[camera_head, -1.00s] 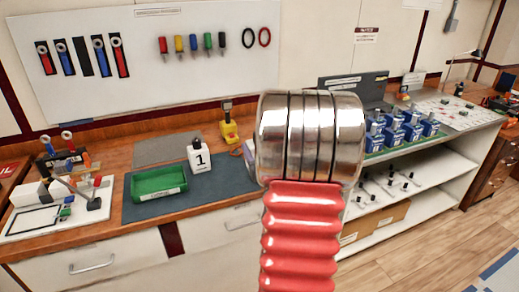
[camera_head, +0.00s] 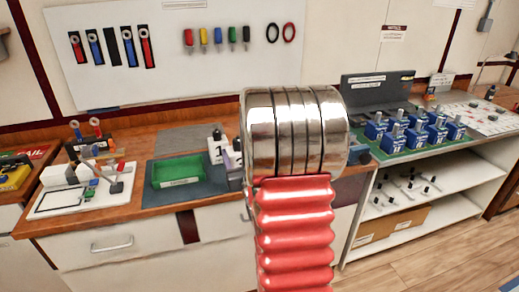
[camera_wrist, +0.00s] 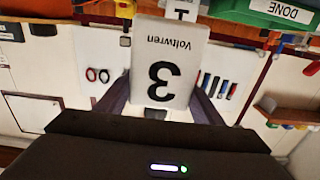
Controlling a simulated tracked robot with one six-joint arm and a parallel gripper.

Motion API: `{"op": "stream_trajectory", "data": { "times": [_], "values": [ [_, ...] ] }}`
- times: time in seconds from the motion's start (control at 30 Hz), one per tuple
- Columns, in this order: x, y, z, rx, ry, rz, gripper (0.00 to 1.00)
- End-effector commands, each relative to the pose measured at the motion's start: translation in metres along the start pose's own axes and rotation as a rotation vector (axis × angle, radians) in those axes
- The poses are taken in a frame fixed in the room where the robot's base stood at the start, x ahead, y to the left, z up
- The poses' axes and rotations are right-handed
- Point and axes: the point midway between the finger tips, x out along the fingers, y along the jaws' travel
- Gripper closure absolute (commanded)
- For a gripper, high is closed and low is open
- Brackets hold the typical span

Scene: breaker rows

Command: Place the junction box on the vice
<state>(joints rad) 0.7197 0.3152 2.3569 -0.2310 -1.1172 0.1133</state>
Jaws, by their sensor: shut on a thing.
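My gripper (camera_wrist: 160,88) is shut on a white junction box (camera_wrist: 165,60) marked 3 and "Voltwren", which appears upside down in the wrist view. In the head view the held box (camera_head: 233,158) shows only partly, left of my red and silver arm. Another white box (camera_head: 215,146), marked 1, stands on the dark mat just behind it; its edge also shows at the top of the wrist view (camera_wrist: 183,9). I cannot make out the vice for certain; my arm covers part of the bench.
A green bin (camera_head: 178,171) sits on the mat left of the boxes. A white board with small parts (camera_head: 75,195) lies farther left. Several blue units (camera_head: 400,130) stand on a green mat at right. Tools hang on the wall panel (camera_head: 180,75).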

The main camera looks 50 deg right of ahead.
Motion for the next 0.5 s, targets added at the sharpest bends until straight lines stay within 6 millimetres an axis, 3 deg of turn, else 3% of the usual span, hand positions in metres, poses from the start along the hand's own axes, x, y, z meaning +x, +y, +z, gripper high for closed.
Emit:
{"op": "stream_trajectory", "data": {
  "times": [0.03,0.5],
  "values": [
    [0.001,-0.019,0.003,0.001,0.001,-0.023,0.76],
    [-0.018,-0.174,0.036,-0.001,-0.005,-0.204,0.76]
  ]
}}
